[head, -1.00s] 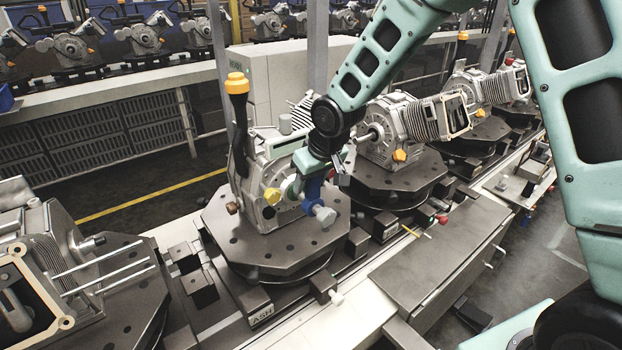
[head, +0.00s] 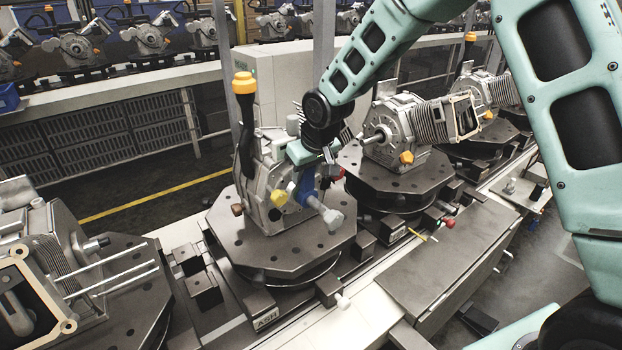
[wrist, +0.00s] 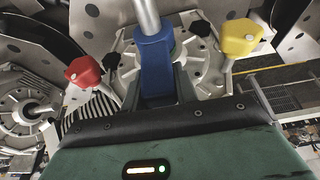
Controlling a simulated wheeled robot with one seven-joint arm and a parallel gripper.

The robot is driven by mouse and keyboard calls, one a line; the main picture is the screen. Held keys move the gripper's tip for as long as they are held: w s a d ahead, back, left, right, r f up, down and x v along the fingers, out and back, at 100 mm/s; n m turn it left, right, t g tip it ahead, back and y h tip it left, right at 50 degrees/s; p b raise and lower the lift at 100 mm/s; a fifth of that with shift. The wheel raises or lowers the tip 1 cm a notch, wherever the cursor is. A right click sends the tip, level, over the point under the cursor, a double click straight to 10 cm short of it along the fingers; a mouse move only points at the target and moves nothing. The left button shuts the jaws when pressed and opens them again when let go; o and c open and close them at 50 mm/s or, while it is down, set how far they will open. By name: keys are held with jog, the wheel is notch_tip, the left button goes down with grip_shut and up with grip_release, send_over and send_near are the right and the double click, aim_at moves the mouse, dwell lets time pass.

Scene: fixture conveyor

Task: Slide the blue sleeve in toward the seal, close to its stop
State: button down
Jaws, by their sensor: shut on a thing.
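The blue sleeve (wrist: 155,65) is upright in the wrist view, on a bare metal shaft (wrist: 148,18) that runs out of it. My gripper (wrist: 158,90) is shut on the sleeve, with the jaws on its sides. In the head view the sleeve (head: 305,189) shows in part beside my gripper (head: 314,172), at the front of the grey engine housing (head: 270,165). A pale round-ended knob (head: 332,216) is at the shaft's outer end. The seal is not clearly seen; the sleeve and gripper cover much of that area.
A yellow knob (wrist: 240,38) and a red knob (wrist: 84,70) stand on either side of the sleeve. The housing sits on a dark octagonal turntable (head: 295,240). A tall black handle with an orange cap (head: 243,83) rises at its left. Another engine (head: 405,130) stands to the right.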

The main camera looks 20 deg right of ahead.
jog(key=shift+w+r, duration=0.15)
jog(key=c, duration=1.1)
grip_release()
jog(key=shift+a, duration=0.1)
jog(key=b+v, duration=0.3)
jog(key=v, duration=1.4)
jog(key=shift+r, duration=0.1)
jog(key=s+a+f+n+g+b, duration=0.1)
jog(key=s+a+f, duration=0.25)
jog(key=s, duration=0.35)
jog(key=s+a+f+n+g, duration=0.1)
jog(key=s+a+f, duration=0.25)
jog(key=s, duration=0.45)
jog(key=s+f, duration=0.2)
jog(key=s, duration=0.3)
jog(key=s+f+n+g, duration=0.1)
jog(key=s+f, duration=0.1)
jog(key=s, duration=0.4)
jog(key=s+f+n+g, duration=0.1)
jog(key=s+f, duration=0.1)
jog(key=s, duration=0.4)
jog(key=shift+d+f+h, duration=0.15)
jog(key=shift+f+h, duration=0.15)
jog(key=shift+h, duration=0.1)
